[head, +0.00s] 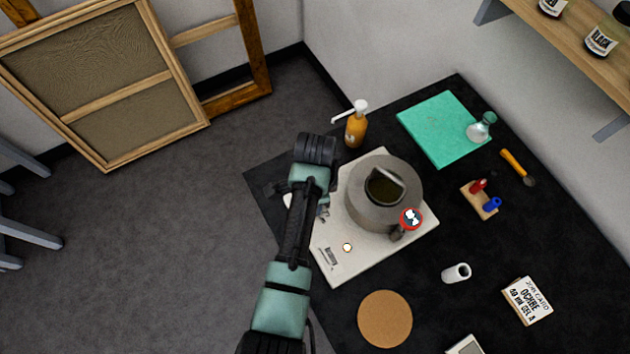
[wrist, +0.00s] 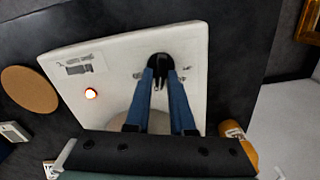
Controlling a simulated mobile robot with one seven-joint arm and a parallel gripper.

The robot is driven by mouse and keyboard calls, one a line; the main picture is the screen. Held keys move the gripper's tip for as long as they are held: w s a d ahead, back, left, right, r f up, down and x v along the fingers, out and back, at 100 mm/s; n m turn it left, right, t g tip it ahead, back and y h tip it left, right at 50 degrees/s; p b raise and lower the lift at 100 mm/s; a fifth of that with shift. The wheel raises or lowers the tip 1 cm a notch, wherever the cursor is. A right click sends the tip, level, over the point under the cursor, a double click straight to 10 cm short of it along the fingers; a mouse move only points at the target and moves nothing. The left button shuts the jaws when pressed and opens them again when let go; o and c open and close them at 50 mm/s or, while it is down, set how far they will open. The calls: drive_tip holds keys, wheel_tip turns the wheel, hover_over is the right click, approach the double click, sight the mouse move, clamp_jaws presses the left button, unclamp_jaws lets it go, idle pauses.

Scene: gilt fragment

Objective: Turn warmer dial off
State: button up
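The warmer (head: 330,262) is a pale square plate with a round grey pot (head: 365,207) on it. Its small lamp (head: 347,247) glows orange, and the lamp (wrist: 91,93) also shows lit in the wrist view. The black dial (wrist: 160,60) sits near the plate's edge, with small marks on both sides. My gripper (wrist: 161,76) has its two blue fingers apart, with their tips at the dial, one on each side of its raised grip. I cannot tell whether they touch it. In the head view my arm hides the dial and most of the gripper.
An amber pump bottle (head: 356,126) stands behind the warmer. A cork disc (head: 385,318) and a white cup (head: 456,273) lie in front and right.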

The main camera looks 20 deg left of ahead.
clamp_jaws()
drive_tip(key=shift+n, duration=0.3)
drive_tip(key=n+p, duration=0.1)
drive_tip(key=n, duration=0.1)
drive_tip(key=shift+w+r+n, duration=0.1)
drive_tip(key=shift+r+n, duration=0.05)
drive_tip(key=shift+n, duration=0.25)
drive_tip(key=n+p, duration=0.1)
drive_tip(key=n, duration=0.3)
drive_tip(key=shift+w+a+p, duration=0.1)
drive_tip(key=shift+a+p, duration=0.1)
drive_tip(key=shift+p, duration=0.15)
drive_tip(key=n+p, duration=0.1)
drive_tip(key=n, duration=0.4)
drive_tip(key=shift+a+n, duration=0.15)
drive_tip(key=shift+n, duration=0.25)
drive_tip(key=shift+a+n+p, duration=0.15)
drive_tip(key=shift+n+p, duration=0.2)
drive_tip(key=shift+n, duration=1.95)
drive_tip(key=shift+o, duration=2.3)
unclamp_jaws()
